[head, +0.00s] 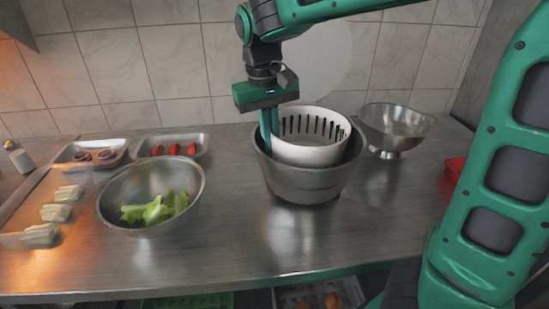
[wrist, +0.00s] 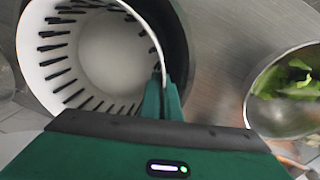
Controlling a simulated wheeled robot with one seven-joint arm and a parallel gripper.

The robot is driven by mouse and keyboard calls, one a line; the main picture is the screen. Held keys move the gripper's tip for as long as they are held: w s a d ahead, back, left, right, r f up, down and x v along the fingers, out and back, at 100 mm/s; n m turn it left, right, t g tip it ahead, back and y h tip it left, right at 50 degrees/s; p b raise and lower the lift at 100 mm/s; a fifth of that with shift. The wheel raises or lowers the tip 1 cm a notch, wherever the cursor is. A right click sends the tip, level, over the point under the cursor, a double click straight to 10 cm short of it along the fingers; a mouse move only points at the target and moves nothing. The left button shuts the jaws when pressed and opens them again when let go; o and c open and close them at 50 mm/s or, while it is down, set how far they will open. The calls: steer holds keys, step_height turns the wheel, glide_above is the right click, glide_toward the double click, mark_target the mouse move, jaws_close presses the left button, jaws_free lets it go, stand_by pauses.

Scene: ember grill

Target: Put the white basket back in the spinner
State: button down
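The white slotted basket (head: 308,154) is partly inside the steel spinner bowl (head: 305,187), its rim standing above the bowl's rim and looking slightly tilted. Whether its bottom touches the bowl is hidden. My gripper (head: 270,138) points down at the basket's left side. In the wrist view my gripper (wrist: 163,82) has its fingers close together on the rim of the basket (wrist: 105,50), with the wall between them. The basket looks empty inside. The dark inner wall of the spinner bowl (wrist: 176,32) shows beside the basket.
A steel bowl with lettuce (head: 140,222) stands to the left. A steel colander (head: 392,130) stands close behind on the right. Trays of sliced food (head: 205,147) lie at the back left. The counter front (head: 290,245) is clear.

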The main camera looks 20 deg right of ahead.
steer(key=shift+f, duration=2.35)
steer(key=c, duration=2.4)
jaws_free()
steer(key=shift+o, duration=0.6)
step_height(320, 180, up, 12)
steer(key=a, duration=0.1)
steer(key=shift+s, duration=0.1)
